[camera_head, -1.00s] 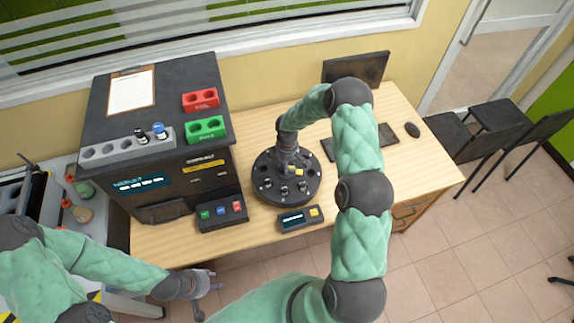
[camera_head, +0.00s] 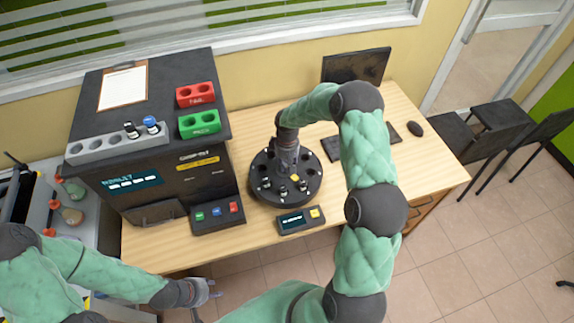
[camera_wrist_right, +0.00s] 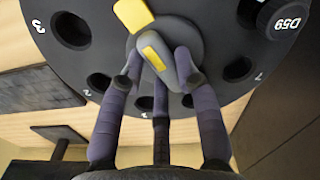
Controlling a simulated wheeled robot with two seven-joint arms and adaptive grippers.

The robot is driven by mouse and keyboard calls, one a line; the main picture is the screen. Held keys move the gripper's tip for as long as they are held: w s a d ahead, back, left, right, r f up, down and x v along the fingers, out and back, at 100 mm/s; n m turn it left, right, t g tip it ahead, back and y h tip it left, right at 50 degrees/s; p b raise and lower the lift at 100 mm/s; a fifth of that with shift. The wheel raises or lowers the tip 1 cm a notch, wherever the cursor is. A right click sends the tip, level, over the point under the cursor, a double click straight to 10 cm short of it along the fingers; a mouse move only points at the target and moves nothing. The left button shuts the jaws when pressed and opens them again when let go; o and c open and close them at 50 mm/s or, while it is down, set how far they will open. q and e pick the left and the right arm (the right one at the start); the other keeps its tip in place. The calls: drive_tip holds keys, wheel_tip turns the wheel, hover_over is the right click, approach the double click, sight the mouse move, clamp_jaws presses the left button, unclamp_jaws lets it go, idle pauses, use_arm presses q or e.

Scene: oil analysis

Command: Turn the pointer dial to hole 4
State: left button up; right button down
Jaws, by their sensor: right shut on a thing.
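The round black dial (camera_head: 262,197) stands on the desk, with numbered holes around its top. Its grey pointer knob (camera_wrist_right: 181,62) has a yellow stripe, and a yellow pointer tip (camera_wrist_right: 132,14) shows beside it. The tip also shows in the head view (camera_head: 294,178). My right gripper (camera_wrist_right: 158,75) is shut on the pointer knob, fingers on both sides. In the head view the right gripper (camera_head: 288,160) comes down over the dial's middle. Hole 3 (camera_wrist_right: 70,30) is at the wrist view's upper left; I cannot find hole 4. My left gripper (camera_head: 207,290) is open and empty, off the desk's front edge.
Several vials stand in the dial, one capped D59 (camera_wrist_right: 283,18). A small display box (camera_head: 301,220) sits in front of it. The black analyser (camera_head: 165,180) with racks on top stands at left. A keyboard, mouse (camera_head: 415,129) and monitor (camera_head: 356,66) are at right.

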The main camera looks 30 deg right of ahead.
sight(287, 165)
idle(0.3)
drive_tip(key=c, duration=0.9)
unclamp_jaws()
drive_tip(key=shift+f, duration=0.1)
wheel_tip(287, 165, up, 12)
drive_tip(key=shift+r, duration=0.1)
